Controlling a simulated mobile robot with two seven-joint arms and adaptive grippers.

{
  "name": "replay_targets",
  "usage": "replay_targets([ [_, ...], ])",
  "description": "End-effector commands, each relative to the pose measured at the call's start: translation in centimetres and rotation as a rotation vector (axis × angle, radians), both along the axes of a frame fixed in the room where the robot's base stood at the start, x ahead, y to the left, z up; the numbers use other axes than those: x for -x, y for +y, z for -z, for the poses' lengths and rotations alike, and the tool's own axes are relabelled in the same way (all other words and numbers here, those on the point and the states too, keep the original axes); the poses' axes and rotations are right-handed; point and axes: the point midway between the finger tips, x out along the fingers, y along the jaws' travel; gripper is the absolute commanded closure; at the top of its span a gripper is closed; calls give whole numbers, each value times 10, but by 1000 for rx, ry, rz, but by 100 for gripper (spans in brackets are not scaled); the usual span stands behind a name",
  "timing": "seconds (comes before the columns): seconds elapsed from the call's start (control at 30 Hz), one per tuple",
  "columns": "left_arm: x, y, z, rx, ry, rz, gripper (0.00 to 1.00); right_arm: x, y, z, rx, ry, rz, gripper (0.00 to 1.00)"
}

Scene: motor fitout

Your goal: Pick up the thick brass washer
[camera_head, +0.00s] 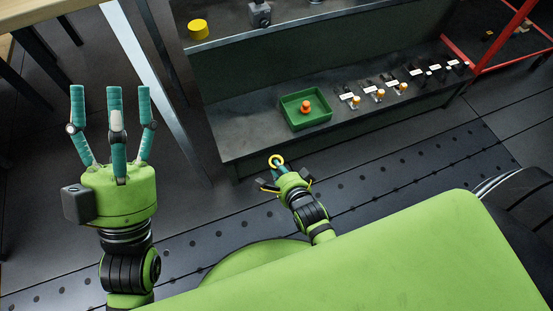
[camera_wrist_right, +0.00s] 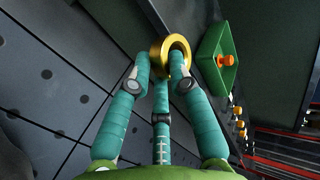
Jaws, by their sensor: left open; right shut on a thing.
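The thick brass washer (camera_head: 275,160) is a gold ring held at the fingertips of my right gripper (camera_head: 279,167). In the right wrist view the washer (camera_wrist_right: 173,47) sits between the teal fingertips of my right gripper (camera_wrist_right: 165,62), with its hole partly covered by one finger. It is off any surface, in front of the lower shelf's edge. My left gripper (camera_head: 113,100) is open and empty at the left of the head view, its fingers spread and pointing up.
A green tray (camera_head: 292,120) with an orange piece (camera_head: 305,106) stands on the dark lower shelf (camera_head: 240,137). Several small labelled parts line the shelf to its right. A yellow cylinder (camera_head: 198,29) stands on the upper shelf. A red frame (camera_head: 490,60) is at the far right.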

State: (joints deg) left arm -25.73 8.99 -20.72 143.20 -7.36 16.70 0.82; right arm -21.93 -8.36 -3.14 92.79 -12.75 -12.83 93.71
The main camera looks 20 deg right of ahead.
Motion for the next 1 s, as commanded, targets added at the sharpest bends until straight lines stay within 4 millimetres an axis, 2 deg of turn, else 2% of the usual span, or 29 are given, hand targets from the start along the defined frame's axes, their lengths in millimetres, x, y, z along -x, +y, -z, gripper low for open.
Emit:
replay_targets([
  [0.2, -22, -1, 21, -67, 186, -28, 30, 15, -1, -8, 0, 1, 1, 100],
  [0.5, -45, 6, 62, -129, 407, -69, 30, 25, -1, -10, -1, 0, 1, 100],
  [1.0, -59, 24, 130, -220, 751, -123, 30, 41, -2, -15, 0, 0, 1, 100],
])
